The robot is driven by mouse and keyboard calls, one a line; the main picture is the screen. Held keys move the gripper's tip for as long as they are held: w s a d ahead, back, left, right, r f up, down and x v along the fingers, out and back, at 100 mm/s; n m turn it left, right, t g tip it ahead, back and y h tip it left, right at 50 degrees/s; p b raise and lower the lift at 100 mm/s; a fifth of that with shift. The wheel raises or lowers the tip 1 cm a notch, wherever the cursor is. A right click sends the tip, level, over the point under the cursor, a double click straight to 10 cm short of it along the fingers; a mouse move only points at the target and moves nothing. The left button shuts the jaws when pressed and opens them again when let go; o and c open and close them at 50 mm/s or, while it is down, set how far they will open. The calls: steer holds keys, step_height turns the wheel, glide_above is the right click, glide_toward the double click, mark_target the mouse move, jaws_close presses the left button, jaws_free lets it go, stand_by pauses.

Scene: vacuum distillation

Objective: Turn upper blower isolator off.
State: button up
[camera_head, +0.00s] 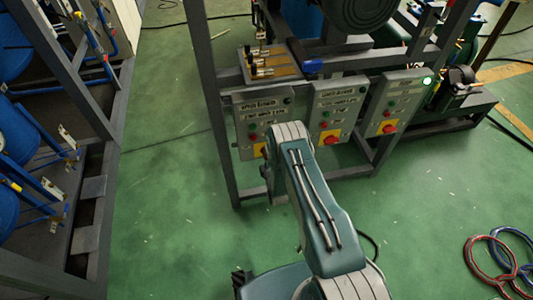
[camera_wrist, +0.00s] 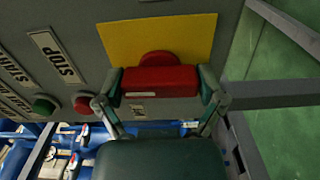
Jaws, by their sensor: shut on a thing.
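In the wrist view, a red isolator handle (camera_wrist: 160,81) sits on a yellow plate (camera_wrist: 190,35) on a grey control box. My gripper (camera_wrist: 161,84) is shut on the handle, with one finger at each end of it. The handle lies across the picture between the fingers. In the head view, my arm reaches the leftmost control box (camera_head: 262,105) and hides its handle and my fingers. Only a bit of yellow plate (camera_head: 258,150) shows there. The box lettering is too blurred to read surely.
The gripped box has a red STOP button (camera_wrist: 82,104) and a green START button (camera_wrist: 43,105). A middle box (camera_head: 338,97) and a right box (camera_head: 399,88) with similar red handles hang alongside on the grey frame. Coiled hoses (camera_head: 492,258) lie at right on the green floor.

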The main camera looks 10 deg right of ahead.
steer(key=shift+s+a+f+n, duration=0.1)
steer(key=shift+a+f+n, duration=0.1)
steer(key=shift+f+n, duration=0.1)
steer(key=o, duration=0.8)
steer(key=shift+s+r, duration=0.1)
steer(key=s, duration=1.1)
steer(key=shift+s, duration=0.35)
